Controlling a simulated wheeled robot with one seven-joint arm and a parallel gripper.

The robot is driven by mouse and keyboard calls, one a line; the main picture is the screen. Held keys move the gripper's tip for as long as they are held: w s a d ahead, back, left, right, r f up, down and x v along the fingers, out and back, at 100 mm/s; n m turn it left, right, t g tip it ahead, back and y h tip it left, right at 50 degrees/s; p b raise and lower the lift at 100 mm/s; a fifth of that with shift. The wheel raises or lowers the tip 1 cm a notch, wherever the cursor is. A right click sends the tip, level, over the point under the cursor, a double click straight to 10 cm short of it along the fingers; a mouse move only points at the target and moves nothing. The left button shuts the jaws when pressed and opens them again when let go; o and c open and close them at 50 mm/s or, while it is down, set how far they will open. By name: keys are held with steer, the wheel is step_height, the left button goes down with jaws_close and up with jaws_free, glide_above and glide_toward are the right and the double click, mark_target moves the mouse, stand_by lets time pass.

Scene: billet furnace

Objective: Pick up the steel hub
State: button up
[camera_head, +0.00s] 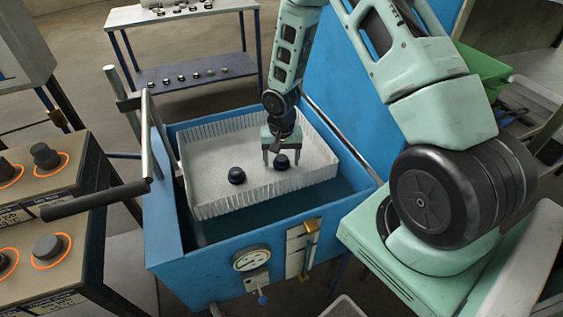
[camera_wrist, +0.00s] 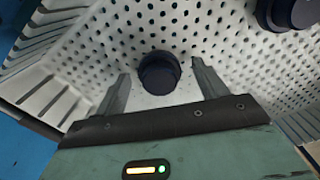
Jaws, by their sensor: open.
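Two dark round hubs lie on the floor of a white perforated basket. One hub (camera_head: 281,161) is under my gripper (camera_head: 281,156), and the other hub (camera_head: 236,175) lies to its left. My gripper is open and points down into the basket, with one finger on each side of the nearer hub. In the wrist view this hub (camera_wrist: 160,72) shows between the fingertips, and I cannot tell whether they touch it. The second hub (camera_wrist: 290,12) is at the top right of the wrist view, partly cut off. Both hubs look alike.
The basket (camera_head: 200,212) sits in a blue tank (camera_head: 165,235) with liquid and a raised blue lid behind. A gauge (camera_head: 250,258) is on the tank front. A shelf table (camera_head: 190,15) with small parts stands behind.

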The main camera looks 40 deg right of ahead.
steer(key=c, duration=1.4)
steer(key=shift+r, duration=0.1)
